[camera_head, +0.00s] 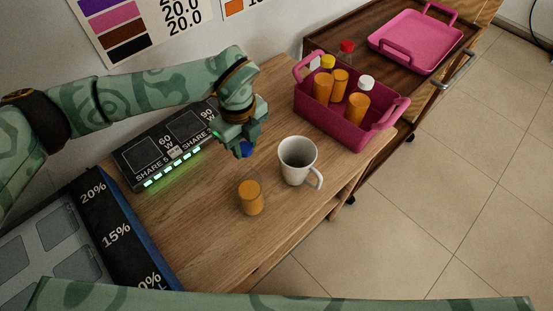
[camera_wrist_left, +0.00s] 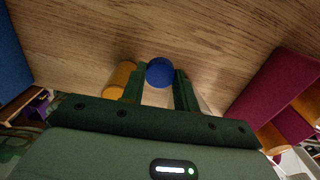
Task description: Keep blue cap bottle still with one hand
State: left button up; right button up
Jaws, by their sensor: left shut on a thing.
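My left gripper (camera_head: 243,140) is shut on a round blue cap (camera_head: 247,149), held over the wooden table between the power strip and the mug. In the left wrist view the blue cap (camera_wrist_left: 160,72) sits between the two dark green fingers (camera_wrist_left: 160,88). I cannot see a bottle body attached to it. My right gripper is out of view.
A white mug (camera_head: 297,160) stands right of the gripper. A magenta basket (camera_head: 335,118) holds several capped orange bottles. The table's front edge is bare.

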pick_arm(q)
notch_tip(320, 180, down, 10)
jog(key=b, duration=0.3)
jog(key=shift+r, duration=0.1)
jog(key=o, duration=1.1)
notch_tip(320, 180, up, 12)
jog(key=p, duration=0.3)
jog(key=shift+p, duration=0.4)
